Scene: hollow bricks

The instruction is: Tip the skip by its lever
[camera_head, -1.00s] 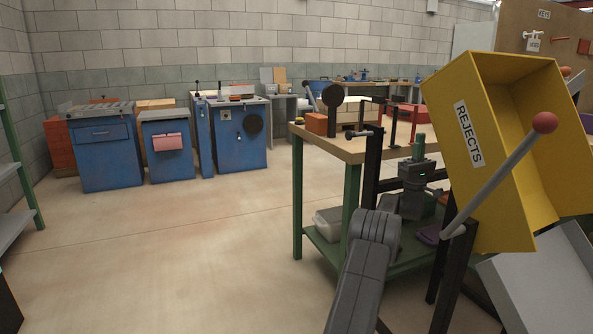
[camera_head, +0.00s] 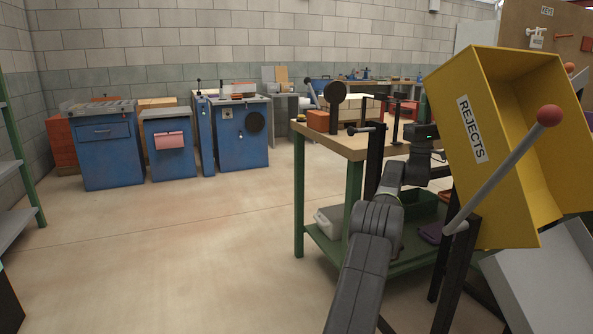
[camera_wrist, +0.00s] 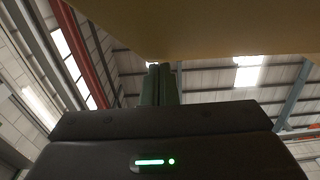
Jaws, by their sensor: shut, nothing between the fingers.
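The yellow skip (camera_head: 500,195), labelled REJECTS, stands tilted at the right, its visible inside empty. Its lever (camera_head: 502,168) is a grey rod in front of the skip, slanting up right to a red knob (camera_head: 549,115). My gripper (camera_head: 421,97) points up just left of the skip's left side, away from the lever. In the wrist view its green fingers (camera_wrist: 159,84) are closed together with nothing between them. A yellow-brown surface, apparently the skip (camera_wrist: 210,28), spans the top of that view above the fingertips. Contact cannot be told.
A grey sloped bin or chute (camera_head: 548,285) lies below the skip. Dark posts (camera_head: 452,270) stand under the lever's lower end. A wooden-topped bench (camera_head: 345,145) with green legs is behind my arm. Open floor (camera_head: 180,250) lies to the left.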

